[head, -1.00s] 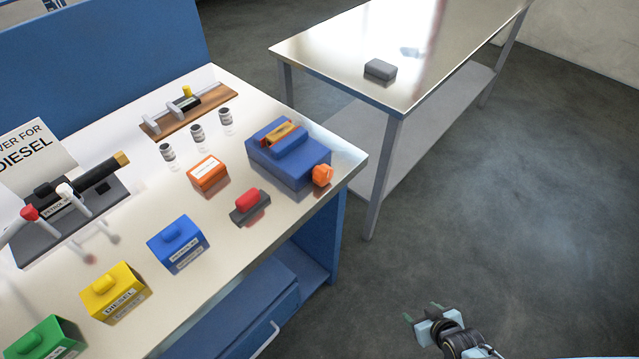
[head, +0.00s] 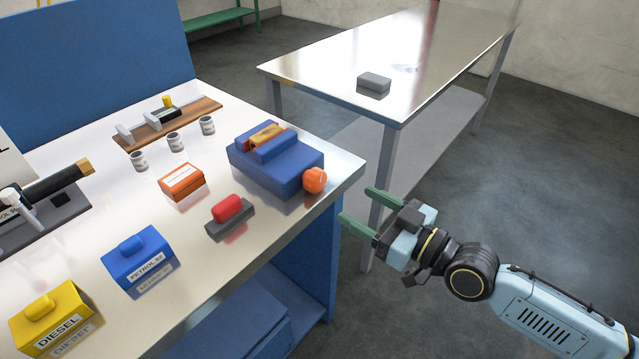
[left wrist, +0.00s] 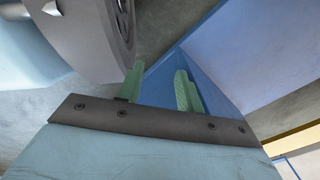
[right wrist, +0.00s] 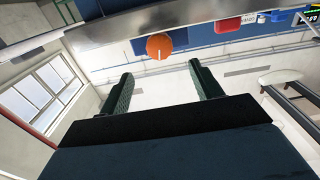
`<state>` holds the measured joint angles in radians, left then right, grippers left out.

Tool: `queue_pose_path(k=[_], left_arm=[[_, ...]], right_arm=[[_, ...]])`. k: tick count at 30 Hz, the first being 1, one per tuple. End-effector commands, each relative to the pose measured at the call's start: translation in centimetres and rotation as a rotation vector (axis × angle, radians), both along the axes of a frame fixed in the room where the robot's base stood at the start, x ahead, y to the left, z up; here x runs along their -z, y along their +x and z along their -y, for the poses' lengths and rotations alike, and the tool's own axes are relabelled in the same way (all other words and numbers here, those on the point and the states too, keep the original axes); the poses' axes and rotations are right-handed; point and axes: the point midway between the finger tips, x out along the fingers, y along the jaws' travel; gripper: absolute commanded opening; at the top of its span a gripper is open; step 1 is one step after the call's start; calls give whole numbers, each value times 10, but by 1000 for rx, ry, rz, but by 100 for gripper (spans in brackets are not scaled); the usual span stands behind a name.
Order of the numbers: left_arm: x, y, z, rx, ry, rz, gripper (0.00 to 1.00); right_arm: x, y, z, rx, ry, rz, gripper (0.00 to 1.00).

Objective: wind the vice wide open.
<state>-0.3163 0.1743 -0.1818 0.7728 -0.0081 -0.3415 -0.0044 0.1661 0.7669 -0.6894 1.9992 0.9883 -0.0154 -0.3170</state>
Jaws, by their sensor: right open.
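The blue vice (head: 275,165) stands at the right end of the steel-topped bench, with a wooden-coloured piece (head: 265,136) between its jaws. Its orange knob (head: 314,180) faces the bench's right edge. The knob also shows in the right wrist view (right wrist: 159,46), beyond my fingertips and between them. My right gripper (head: 361,208) is open and empty, off the bench edge, to the right of and below the knob, apart from it. My left gripper shows only in the left wrist view (left wrist: 158,83), its green fingers apart with nothing between them, near a blue panel.
A red-handled grey block (head: 229,215), an orange box (head: 182,182), a blue box (head: 138,262) and a yellow box (head: 55,318) stand left of the vice. A second steel table (head: 400,60) with a grey block (head: 374,82) stands behind. Open floor lies to the right.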

Motion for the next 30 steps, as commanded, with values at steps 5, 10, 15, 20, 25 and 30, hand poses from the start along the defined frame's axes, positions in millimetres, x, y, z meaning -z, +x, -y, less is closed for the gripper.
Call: queue_pose_path(k=[5, 10, 15, 20, 25, 30], left_arm=[[0, 1, 0, 0, 0, 0, 36], [0, 3, 1, -2, -1, 2, 36], [-1, 8, 2, -2, -2, 6, 36], [-1, 10, 3, -4, -1, 4, 36], [-1, 10, 3, -5, -1, 3, 36], [-2, 10, 3, -5, -1, 4, 36]], right_arm=[[-1, 26, -26, 1, 4, 3, 64], [-1, 50, -49, 2, 4, 2, 64], [0, 67, -67, 1, 2, 1, 64], [1, 75, -74, 1, 0, 0, 64], [1, 76, -76, 1, -2, -1, 64], [1, 76, -75, 1, -1, 0, 60]])
